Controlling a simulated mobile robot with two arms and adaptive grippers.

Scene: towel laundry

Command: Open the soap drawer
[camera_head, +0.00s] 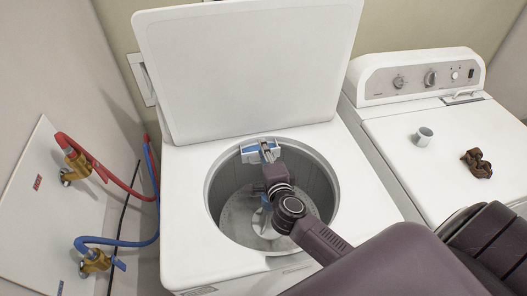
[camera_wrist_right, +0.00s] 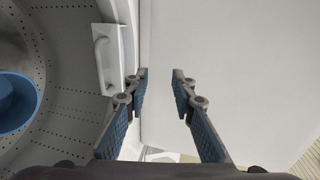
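In the right wrist view, a white piece with a raised handle (camera_wrist_right: 104,52) on the tub wall appears to be this drawer. My right gripper (camera_head: 268,155) reaches over the tub to the drawer and partly covers it. In the wrist view its two blue-padded fingers (camera_wrist_right: 158,73) are apart with nothing between them. The handle lies to the left of both fingers; I cannot tell whether the left finger touches the drawer. My left gripper is out of view.
The washer lid (camera_head: 250,65) stands open behind the tub. A blue and white agitator (camera_head: 263,222) is inside the tub. A second machine (camera_head: 455,125) at right carries a white cup (camera_head: 423,136) and a brown crumpled cloth (camera_head: 477,163). Red and blue hoses (camera_head: 110,180) hang at left.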

